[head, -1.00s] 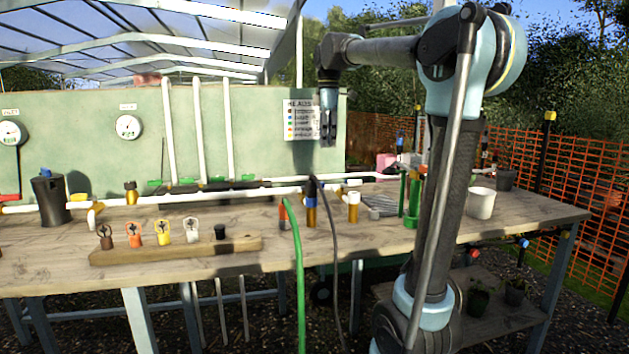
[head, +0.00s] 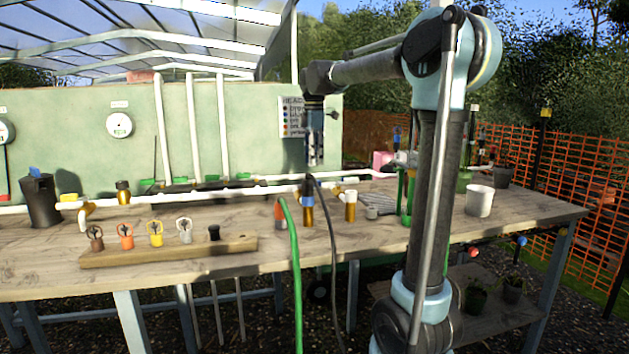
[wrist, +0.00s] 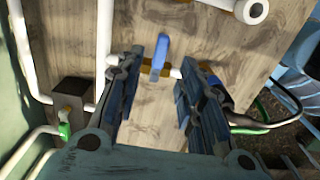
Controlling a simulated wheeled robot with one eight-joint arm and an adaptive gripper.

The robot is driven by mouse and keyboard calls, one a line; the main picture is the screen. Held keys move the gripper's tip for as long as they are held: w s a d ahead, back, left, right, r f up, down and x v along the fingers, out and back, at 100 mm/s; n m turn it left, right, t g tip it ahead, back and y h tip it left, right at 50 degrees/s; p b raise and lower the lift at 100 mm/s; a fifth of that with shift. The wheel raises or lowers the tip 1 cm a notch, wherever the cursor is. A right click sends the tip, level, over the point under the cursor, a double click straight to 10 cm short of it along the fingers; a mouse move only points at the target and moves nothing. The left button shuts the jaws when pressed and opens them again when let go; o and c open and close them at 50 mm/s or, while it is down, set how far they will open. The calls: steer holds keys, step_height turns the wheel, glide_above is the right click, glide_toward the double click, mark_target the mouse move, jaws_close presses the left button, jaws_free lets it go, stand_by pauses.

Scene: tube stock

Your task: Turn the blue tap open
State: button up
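The blue tap handle (wrist: 160,56) shows in the wrist view as an upright blue lever on a brass body, in line with a white pipe. In the head view, a brass fitting with a blue and dark top (head: 308,190) stands on the bench under my gripper. My gripper (head: 315,162) hangs pointing down above it. In the wrist view the two dark fingers (wrist: 163,66) are spread wide, and the handle appears in the gap just past their tips. The fingers are empty, and I see no contact with the handle.
A wooden block with coloured ring tags (head: 170,252) lies at the front of the bench. A green hose (head: 296,275) and a dark hose hang over the front edge. Another brass and white fitting (head: 350,205) stands close on the right, with a white cup (head: 479,201) farther right.

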step_height(320, 180, down, 8)
steer(key=shift+r, duration=0.25)
steer(key=shift+c, duration=0.6)
jaws_close()
